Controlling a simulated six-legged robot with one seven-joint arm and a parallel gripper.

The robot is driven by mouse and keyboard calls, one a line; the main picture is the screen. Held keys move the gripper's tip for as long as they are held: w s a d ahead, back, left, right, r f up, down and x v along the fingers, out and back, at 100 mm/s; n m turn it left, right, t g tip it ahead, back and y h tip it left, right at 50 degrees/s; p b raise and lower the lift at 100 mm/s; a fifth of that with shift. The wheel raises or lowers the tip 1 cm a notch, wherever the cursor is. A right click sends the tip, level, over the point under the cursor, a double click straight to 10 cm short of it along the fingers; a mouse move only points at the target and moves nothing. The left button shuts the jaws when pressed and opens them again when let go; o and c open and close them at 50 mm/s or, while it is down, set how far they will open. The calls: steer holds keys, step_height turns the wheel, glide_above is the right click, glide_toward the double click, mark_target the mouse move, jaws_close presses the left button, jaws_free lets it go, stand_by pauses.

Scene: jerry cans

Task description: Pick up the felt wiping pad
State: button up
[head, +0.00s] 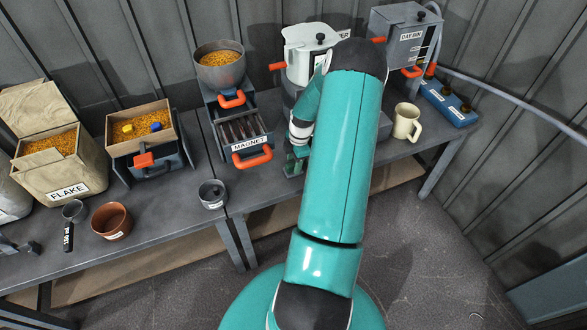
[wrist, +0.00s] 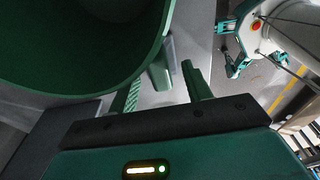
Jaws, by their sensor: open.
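I cannot make out the felt wiping pad for certain in either view. My gripper (head: 294,165) hangs at the front edge of the bench, just right of the magnet drawer (head: 247,143), partly behind my arm. In the wrist view my gripper (wrist: 162,84) has its two fingers apart, with no held thing visible between them. A small grey-green block (wrist: 160,74) shows beyond the fingers; I cannot tell what it is. A large dark green round-rimmed thing (wrist: 90,92) fills the upper left of the wrist view, close to the left finger.
A white-lidded machine (head: 306,50) stands behind my arm. A cream mug (head: 407,122), a blue tray with bottles (head: 447,105) and the day bin (head: 405,38) are at right. A grey cup (head: 212,194), brown bowl (head: 112,220), scoop (head: 72,215) and flake sack (head: 58,165) are at left.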

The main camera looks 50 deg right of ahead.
jaws_close()
steer(key=shift+r, duration=0.1)
steer(key=shift+r, duration=0.55)
steer(key=s+a+r, duration=0.4)
steer(key=s+r, duration=0.7)
steer(key=s, duration=0.2)
steer(key=shift+s+r, duration=0.2)
steer(key=shift+r, duration=0.2)
